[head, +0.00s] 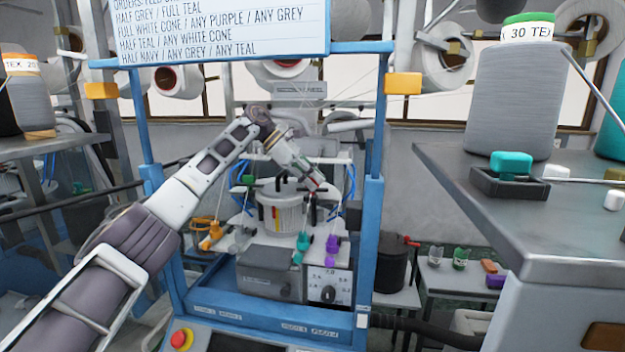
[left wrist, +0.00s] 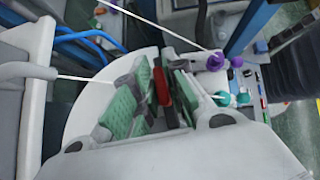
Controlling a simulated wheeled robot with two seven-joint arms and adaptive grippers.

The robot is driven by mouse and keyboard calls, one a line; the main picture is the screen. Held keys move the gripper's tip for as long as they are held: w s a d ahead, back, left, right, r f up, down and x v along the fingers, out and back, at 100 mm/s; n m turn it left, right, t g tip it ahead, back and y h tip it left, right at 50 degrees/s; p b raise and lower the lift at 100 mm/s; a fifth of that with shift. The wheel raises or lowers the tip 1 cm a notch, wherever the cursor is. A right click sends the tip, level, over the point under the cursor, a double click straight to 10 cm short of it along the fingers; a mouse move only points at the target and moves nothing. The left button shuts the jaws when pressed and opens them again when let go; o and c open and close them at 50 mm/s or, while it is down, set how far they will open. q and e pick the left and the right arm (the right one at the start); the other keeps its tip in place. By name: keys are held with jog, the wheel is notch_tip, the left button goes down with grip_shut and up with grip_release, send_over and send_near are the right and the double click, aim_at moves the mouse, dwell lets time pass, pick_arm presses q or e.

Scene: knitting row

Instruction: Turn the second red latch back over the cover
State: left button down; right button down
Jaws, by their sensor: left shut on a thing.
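The round white ribbed cover (head: 282,213) sits on the machine in the middle of the blue frame. My left gripper (head: 318,188) reaches in from the upper left and is at the right side of the cover. In the left wrist view its green-padded fingers (left wrist: 160,92) close around a red latch (left wrist: 162,86), which shows between the pads. The latch's lower end and its pivot are hidden by the fingers. My right gripper is in neither view.
Teal (head: 302,243) and purple (head: 333,243) pieces hang on threads close to the front of the machine. The blue frame's right post (head: 371,200) stands beside the gripper. A grey bench (head: 480,200) with a large grey cone (head: 514,105) is at the right.

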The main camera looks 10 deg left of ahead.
pick_arm(q)
jog(key=shift+r+m+g, duration=0.2)
jog(key=shift+m+g, duration=0.5)
jog(key=shift+m, duration=0.3)
dwell(1.0)
jog(key=c, duration=1.5)
grip_release()
jog(key=shift+c, duration=0.2)
jog(key=shift+f, duration=0.15)
jog(key=shift+n+t, duration=1.6)
jog(key=shift+n, duration=0.5)
jog(key=shift+f+n+y, duration=0.1)
jog(key=shift+n+y, duration=0.2)
jog(key=shift+n, duration=0.1)
jog(key=shift+n+t+y+b, duration=0.4)
jog(key=shift+n+t+b, duration=0.25)
jog(key=shift+n+t, duration=0.4)
